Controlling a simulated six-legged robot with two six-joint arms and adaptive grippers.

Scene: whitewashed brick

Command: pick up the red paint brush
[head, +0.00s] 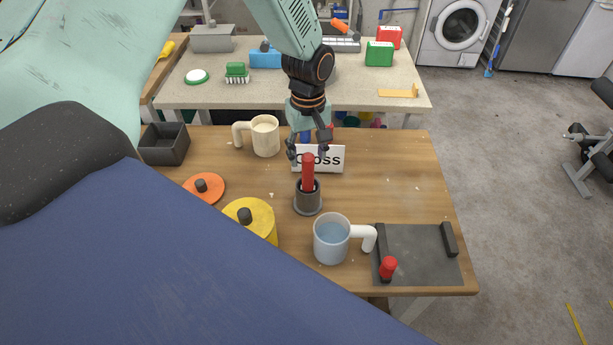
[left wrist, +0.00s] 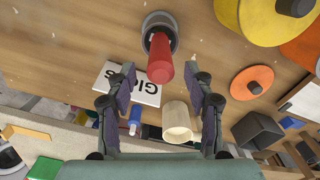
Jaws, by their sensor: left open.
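A red handle, which looks like the red paint brush (head: 308,172), stands upright in a grey cup (head: 308,203) on the wooden table; its lower end is hidden in the cup. In the left wrist view the red brush (left wrist: 160,58) points toward the camera, just beyond and between the fingertips. My left gripper (head: 309,150) is open and empty, above and slightly behind the brush's top. In the left wrist view its two fingers (left wrist: 161,75) are spread apart. My right gripper is not in view.
A white Gloss sign (head: 330,158) and a cream mug (head: 265,136) stand behind the cup. A glass mug (head: 332,240), a yellow tin (head: 258,219) and an orange lid (head: 203,188) are nearby.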

